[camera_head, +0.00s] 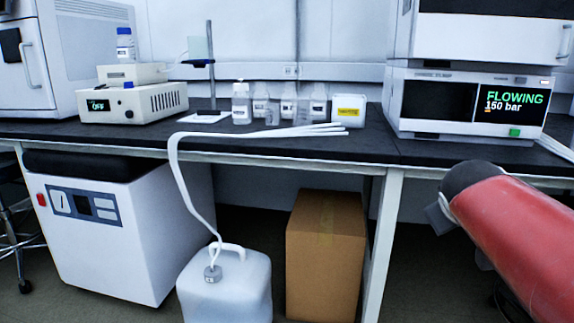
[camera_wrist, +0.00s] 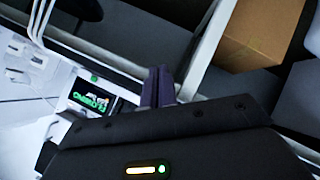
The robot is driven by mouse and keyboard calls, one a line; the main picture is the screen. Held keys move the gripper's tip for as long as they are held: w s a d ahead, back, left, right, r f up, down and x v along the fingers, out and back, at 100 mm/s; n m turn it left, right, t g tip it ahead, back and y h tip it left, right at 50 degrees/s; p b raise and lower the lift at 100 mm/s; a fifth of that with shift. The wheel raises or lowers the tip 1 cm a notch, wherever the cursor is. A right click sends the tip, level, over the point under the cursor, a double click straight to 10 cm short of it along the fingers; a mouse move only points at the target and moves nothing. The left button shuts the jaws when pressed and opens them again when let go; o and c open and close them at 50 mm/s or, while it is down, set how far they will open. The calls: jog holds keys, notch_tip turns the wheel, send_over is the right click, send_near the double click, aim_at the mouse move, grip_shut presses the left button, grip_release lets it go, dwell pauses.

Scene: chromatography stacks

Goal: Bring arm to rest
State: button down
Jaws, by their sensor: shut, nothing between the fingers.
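My arm (camera_head: 520,225), red with a dark rounded joint, reaches in from the right edge of the head view, in front of the bench. My gripper (camera_wrist: 158,85) shows in the wrist view with its two dark fingers together and nothing held. It is in open air, apart from the bench and the chromatography stack. I cannot make out its fingers in the head view. The stack's display (camera_head: 510,101) reads "FLOWING 150 bar", and it also shows turned and blurred in the wrist view (camera_wrist: 93,98).
A black-topped bench (camera_head: 330,148) carries a boxy "OFF" device (camera_head: 130,102), bottles and white tubing. A cardboard box (camera_head: 325,255), a white jug (camera_head: 225,290) and a white cabinet (camera_head: 110,235) stand below. The floor between the box and my arm looks clear.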

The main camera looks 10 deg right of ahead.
jog(key=s+a+f+m+g+y, duration=0.1)
jog(key=s+a+f+g+y, duration=0.15)
jog(key=s+a+f, duration=0.65)
jog(key=s+a+f+g+y, duration=0.1)
jog(key=s+a+f+y, duration=0.45)
jog(key=a, duration=0.55)
notch_tip(320, 180, up, 10)
jog(key=s+h+p, duration=0.1)
jog(key=p, duration=1.1)
jog(key=shift+s+a+r+m+p, duration=0.2)
jog(key=shift+a+r+m+p, duration=0.05)
jog(key=shift+a+m+p, duration=0.05)
